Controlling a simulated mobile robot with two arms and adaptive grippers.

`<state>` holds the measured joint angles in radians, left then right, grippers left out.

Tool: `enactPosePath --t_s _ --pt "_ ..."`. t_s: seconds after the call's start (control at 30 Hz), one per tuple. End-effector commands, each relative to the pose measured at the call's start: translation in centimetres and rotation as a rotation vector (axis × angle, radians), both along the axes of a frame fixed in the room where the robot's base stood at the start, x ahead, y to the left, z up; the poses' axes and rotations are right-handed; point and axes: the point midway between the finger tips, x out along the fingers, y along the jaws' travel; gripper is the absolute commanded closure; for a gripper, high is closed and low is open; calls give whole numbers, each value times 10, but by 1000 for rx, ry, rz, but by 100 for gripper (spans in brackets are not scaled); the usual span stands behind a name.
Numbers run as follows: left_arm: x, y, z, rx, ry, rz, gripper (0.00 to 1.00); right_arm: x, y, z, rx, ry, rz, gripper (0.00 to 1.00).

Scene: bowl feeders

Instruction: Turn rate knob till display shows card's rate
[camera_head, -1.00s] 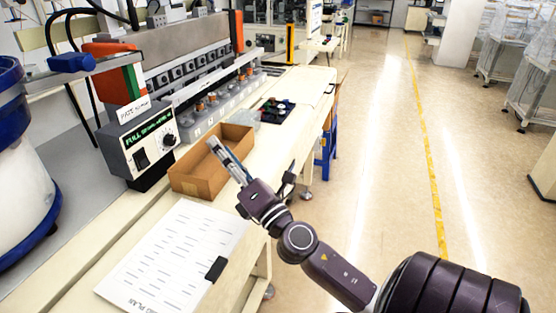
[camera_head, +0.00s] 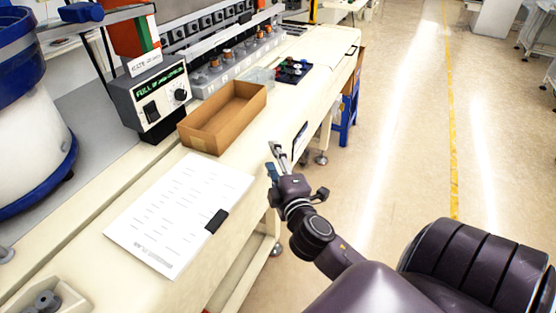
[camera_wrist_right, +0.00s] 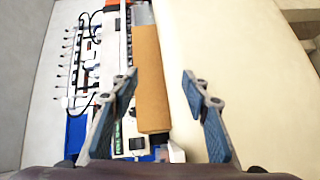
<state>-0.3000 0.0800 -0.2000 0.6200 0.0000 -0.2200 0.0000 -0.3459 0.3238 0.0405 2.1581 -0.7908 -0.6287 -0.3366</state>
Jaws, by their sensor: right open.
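The control box (camera_head: 152,103) stands at the back left of the bench. Its green display (camera_head: 161,83) is lit, but I cannot read the text surely. The rate knob (camera_head: 180,95) is a round dial at the right of its front face, below the display. The white card (camera_head: 178,212) lies flat on the bench with a black clip; its print is too small to read. My right gripper (camera_head: 276,150) is open and empty off the bench's right edge, well apart from the knob. In the right wrist view its two fingers (camera_wrist_right: 158,98) are spread. My left gripper is out of view.
An open cardboard box (camera_head: 222,127) stands right of the control box, close to the knob. A blue and white bowl feeder (camera_head: 30,120) is at the left. A row of stations (camera_head: 235,62) runs behind.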

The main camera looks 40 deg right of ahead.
Motion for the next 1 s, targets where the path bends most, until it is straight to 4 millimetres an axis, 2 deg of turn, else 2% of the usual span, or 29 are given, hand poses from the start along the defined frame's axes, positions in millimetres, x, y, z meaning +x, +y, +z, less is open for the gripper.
enactPosePath --t_s 0.2,0.47,0.57,0.73,0.87,0.97,1.0 --pt "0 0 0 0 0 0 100 1 1 -13 21 19 1 57" --pt "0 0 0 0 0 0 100 1 1 -14 22 20 2 57" --pt "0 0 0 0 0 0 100 1 1 -14 22 20 2 67" --pt "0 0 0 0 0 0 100 -3 1 -19 51 29 -9 67" --pt "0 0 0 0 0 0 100 -22 8 -46 213 82 -67 67" --pt "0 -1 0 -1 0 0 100 -52 25 -86 435 173 -147 67" --pt "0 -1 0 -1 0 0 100 -67 36 -105 530 223 -182 67"
